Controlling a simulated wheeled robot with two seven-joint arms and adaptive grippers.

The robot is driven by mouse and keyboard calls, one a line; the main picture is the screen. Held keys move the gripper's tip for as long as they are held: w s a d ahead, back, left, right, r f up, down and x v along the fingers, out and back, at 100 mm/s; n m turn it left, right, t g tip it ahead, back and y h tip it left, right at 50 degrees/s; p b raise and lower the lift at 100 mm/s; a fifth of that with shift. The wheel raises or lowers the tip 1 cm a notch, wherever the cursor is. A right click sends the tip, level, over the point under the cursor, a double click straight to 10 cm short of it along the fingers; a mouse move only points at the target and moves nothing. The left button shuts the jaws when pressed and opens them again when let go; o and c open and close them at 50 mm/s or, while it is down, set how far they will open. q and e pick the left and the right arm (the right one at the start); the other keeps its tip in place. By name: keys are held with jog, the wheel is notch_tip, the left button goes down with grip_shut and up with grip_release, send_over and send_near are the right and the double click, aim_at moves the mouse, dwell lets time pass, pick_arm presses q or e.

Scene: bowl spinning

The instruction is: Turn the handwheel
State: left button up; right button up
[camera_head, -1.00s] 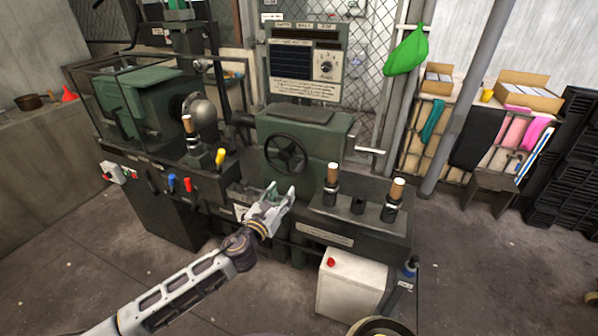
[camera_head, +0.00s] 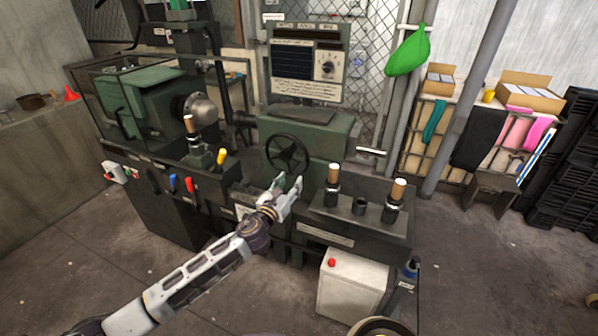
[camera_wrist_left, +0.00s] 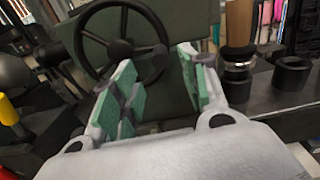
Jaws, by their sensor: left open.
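The black spoked handwheel (camera_head: 287,154) stands upright on the front of the green lathe housing (camera_head: 322,133). My left gripper (camera_head: 287,184) is open and empty, just below and in front of the wheel in the head view. In the left wrist view the handwheel (camera_wrist_left: 124,10) shows beyond the fingers. Its hub and a round knob sit near the gap between the green-padded fingers (camera_wrist_left: 152,88). The fingers look apart from the wheel, though the exact gap is hard to tell. My right gripper is in neither view.
Wooden-topped posts (camera_head: 333,180) stand on the dark ledge right of my left gripper. Yellow (camera_head: 221,156), red (camera_head: 189,184) and blue levers (camera_head: 173,182) stick up to the left. A white box (camera_head: 350,285) with a red button is below.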

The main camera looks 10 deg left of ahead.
aim_at(297, 174)
pick_arm(q)
jog(key=w, duration=0.2)
jog(key=shift+w+d, duration=0.25)
jog(key=shift+w, duration=0.05)
jog(key=shift+w+d, duration=0.2)
jog(key=shift+w, duration=0.6)
jog(key=shift+w+d, duration=0.15)
jog(key=shift+w, duration=0.6)
jog(key=shift+w+d, duration=0.2)
jog(key=shift+w, duration=1)
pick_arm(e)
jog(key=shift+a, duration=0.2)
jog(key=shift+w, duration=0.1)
pick_arm(q)
grip_shut()
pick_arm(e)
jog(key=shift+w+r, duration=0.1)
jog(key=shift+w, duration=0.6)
